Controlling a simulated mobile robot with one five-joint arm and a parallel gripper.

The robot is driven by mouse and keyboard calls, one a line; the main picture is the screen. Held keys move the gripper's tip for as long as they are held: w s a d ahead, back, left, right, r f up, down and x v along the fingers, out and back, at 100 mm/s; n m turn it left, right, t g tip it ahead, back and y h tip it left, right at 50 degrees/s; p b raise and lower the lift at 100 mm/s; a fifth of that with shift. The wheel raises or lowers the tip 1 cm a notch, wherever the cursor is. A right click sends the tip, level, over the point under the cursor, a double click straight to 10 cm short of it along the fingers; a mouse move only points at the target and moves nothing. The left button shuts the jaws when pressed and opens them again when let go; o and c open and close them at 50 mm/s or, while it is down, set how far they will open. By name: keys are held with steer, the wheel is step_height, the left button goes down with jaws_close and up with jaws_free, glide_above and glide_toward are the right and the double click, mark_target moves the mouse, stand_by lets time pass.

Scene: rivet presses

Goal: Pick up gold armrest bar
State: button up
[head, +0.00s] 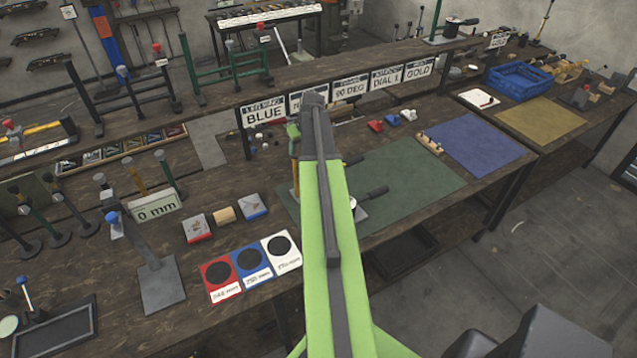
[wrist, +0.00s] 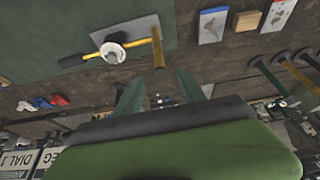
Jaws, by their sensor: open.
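My gripper (wrist: 158,92) is open and empty in the wrist view, its two green fingers spread apart. Just beyond the fingertips, a short upright gold bar (wrist: 158,48) stands at the edge of a grey plate (wrist: 176,20). A yellow lever with a black grip and a white round part (wrist: 112,52) lies over the same plate. In the head view a gold post (head: 296,178) shows just left of my arm, which hides most of that spot. Another gold bar (head: 138,176) stands in the left rack. I cannot tell which is the armrest bar.
A green mat (head: 410,172) lies right of my arm. Red, blue and white label cards (head: 252,262) and small boxes (head: 253,206) lie to the left. A shelf with signs (head: 349,90) runs behind. A press with a blue knob (head: 155,270) stands at the near left.

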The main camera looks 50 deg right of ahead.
mark_target(295, 167)
steer(key=b+x, duration=0.7)
steer(key=x, duration=0.3)
steer(key=shift+s+a+f+b, duration=0.1)
steer(key=shift+b, duration=0.3)
steer(key=b+x, duration=0.5)
steer(key=shift+s+f, duration=0.15)
steer(key=shift+s, duration=0.05)
steer(key=shift+c, duration=0.5)
jaws_close()
